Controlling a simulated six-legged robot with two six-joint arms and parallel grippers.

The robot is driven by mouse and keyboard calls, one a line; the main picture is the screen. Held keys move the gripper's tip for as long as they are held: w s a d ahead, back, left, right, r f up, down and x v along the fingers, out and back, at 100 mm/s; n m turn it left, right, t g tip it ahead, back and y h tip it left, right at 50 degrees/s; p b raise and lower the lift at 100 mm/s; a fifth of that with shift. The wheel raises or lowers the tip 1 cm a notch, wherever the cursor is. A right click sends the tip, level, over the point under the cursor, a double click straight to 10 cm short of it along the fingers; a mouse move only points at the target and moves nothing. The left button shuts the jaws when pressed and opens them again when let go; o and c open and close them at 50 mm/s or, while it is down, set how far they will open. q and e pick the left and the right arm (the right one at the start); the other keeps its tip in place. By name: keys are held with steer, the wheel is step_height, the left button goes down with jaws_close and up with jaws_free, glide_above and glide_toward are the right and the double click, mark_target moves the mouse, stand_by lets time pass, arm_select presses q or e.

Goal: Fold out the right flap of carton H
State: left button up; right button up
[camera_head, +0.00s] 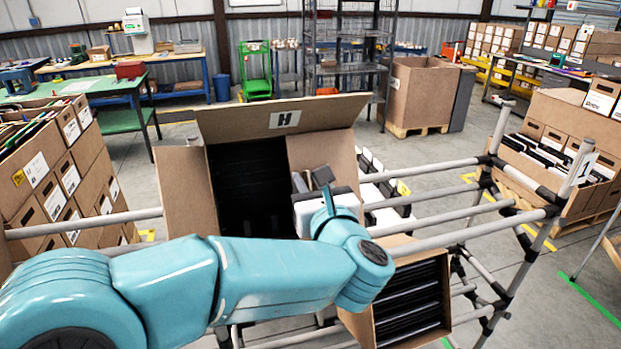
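Carton H (253,187) stands open in front of me, with dark ribbed contents inside. Its far flap (335,112) stands up and bears the label H. Its left flap (184,190) hangs outward. Its right flap (325,152) is raised at the right side of the opening, its lower part hidden behind my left gripper. My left gripper (312,180) is in front of this flap, at the right edge of the opening. Its two grey fingers look slightly apart, with nothing visible between them. Whether they touch the flap is unclear. My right gripper is out of view.
A rack of grey pipes (440,172) runs to the right of the carton. Another open carton (445,290) with black contents sits lower right, beside my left arm. White-and-black items (385,190) lie just right of the flap. Stacked cartons (60,175) stand at the left.

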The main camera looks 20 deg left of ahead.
arm_select(q)
jaws_close()
stand_by(1.4)
